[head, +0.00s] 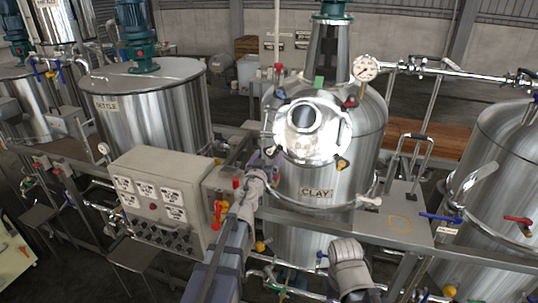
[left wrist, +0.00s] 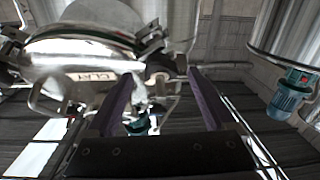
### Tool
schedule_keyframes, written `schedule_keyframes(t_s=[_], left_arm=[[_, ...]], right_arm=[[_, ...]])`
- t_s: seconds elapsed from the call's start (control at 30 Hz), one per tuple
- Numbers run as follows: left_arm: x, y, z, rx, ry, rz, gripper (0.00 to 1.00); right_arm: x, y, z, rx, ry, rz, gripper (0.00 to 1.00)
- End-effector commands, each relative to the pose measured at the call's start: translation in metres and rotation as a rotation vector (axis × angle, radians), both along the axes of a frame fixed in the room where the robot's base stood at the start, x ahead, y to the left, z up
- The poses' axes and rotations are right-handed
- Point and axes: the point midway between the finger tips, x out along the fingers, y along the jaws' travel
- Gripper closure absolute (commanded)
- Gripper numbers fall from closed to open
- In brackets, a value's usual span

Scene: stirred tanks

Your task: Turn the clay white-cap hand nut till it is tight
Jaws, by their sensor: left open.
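The clay tank (head: 318,215) is a shiny steel vessel with a CLAY label, also in the left wrist view (left wrist: 95,77). Its round hatch lid (head: 325,143) faces me, with clamps and coloured caps around its rim. My left gripper (head: 264,160) is at the lid's lower left, below that cap. In the left wrist view its purple fingers (left wrist: 160,98) are apart, with nothing clearly held. My right gripper does not show.
A green cap (head: 318,83), a red cap (head: 350,102) and a yellow-and-black cap (head: 341,164) sit around the lid. A grey control box (head: 158,203) stands left of my left arm. Steel rails and a bent handle (head: 412,139) are to the right.

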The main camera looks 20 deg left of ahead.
Motion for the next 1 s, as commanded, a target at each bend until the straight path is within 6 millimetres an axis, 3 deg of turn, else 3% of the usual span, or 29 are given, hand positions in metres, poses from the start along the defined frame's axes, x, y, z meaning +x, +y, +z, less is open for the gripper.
schedule_keyframes(t_s=[0.1, 0.37, 1.0], left_arm=[[0.0138, 0.0004, 0.0, 0.0, 0.0, 0.0, 0.12], [0.0141, 0.0002, -0.0001, 0.001, 0.0, 0.0, 0.12], [0.014, 0.0005, 0.0, 0.001, 0.0, 0.0, 0.83]], right_arm=[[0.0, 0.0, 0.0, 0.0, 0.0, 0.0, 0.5], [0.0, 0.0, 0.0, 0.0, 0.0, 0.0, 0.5], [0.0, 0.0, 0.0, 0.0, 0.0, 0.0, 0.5]])
